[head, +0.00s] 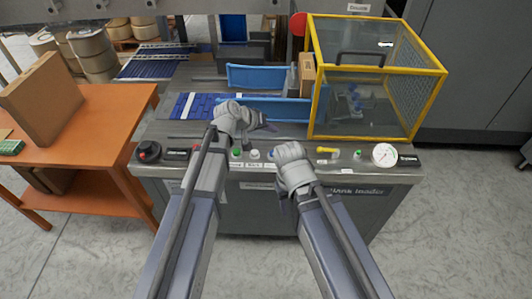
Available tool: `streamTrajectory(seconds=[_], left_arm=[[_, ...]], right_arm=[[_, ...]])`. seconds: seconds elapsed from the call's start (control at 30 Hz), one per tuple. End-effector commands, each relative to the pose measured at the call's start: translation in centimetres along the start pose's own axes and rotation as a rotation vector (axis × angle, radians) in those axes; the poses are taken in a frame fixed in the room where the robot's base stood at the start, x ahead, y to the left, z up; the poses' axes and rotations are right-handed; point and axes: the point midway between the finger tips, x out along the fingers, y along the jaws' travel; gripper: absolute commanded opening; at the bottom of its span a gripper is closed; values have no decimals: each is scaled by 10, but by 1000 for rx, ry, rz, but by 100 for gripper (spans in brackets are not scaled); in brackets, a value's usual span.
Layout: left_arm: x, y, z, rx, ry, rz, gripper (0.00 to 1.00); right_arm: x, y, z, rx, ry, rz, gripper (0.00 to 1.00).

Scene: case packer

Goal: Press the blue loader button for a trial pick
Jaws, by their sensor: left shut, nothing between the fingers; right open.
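The loader's front panel (205,157) carries a row of small buttons, among them a green one (236,153) and a pale one (254,154). A small bluish button (269,155) seems to show just left of my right wrist, which partly covers that stretch; I cannot be sure of its colour. My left gripper (267,126) is shut and empty, above the machine top behind the buttons, pointing right. My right gripper (284,203) is open and empty by the panel's front edge; its fingers are small and hard to make out.
A yellow-framed clear guard (376,95) stands on the machine's right, with a brown carton (307,75) and blue rails (262,77) beside it. An orange table (110,140) with a large carton (42,95) is left.

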Motion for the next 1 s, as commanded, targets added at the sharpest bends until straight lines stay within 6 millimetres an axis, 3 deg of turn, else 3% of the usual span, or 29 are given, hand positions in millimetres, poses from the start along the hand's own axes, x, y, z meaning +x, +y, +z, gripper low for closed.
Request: streamTrajectory(seconds=[0.47,0.67,1.0], left_arm=[[4,-3,4,1,-1,-1,0],[17,-12,13,1,-2,-1,0],[49,-36,37,1,-2,-1,0]], right_arm=[[6,-1,0,0,0,0,50],[24,-2,-2,0,0,0,50],[70,-7,-4,-1,0,0,50]])
